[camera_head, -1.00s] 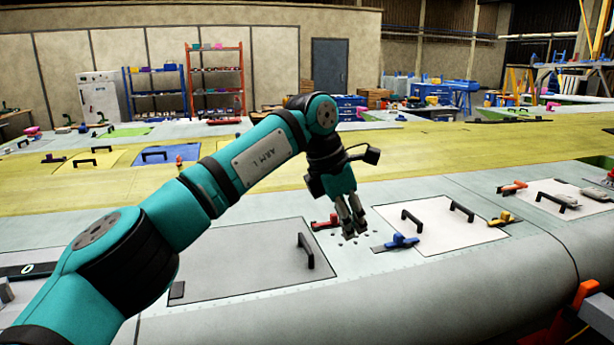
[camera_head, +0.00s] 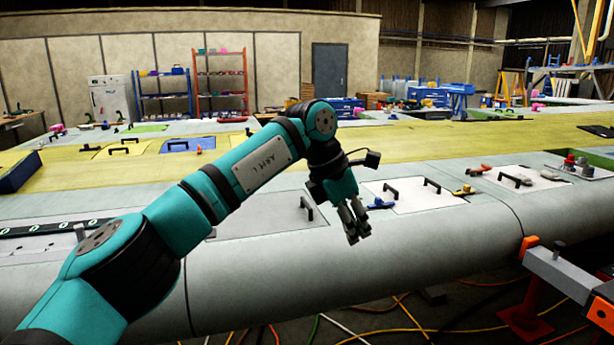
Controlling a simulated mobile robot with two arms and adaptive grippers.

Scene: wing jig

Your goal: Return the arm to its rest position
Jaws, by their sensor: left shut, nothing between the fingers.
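My left arm, teal and black, comes in from the lower left and reaches to the middle of the view. Its left gripper (camera_head: 355,221) points down in front of the wing's rounded front edge. The gripper is shut and holds nothing. It looks apart from the wing surface, though its exact gap cannot be told. My right gripper is not in view.
The grey wing (camera_head: 430,245) spans the view. A white panel with black handles (camera_head: 415,196) and a blue clamp (camera_head: 380,203) lie behind the gripper. An orange and grey jig stand (camera_head: 550,270) is at the lower right. Cables (camera_head: 400,320) lie on the floor.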

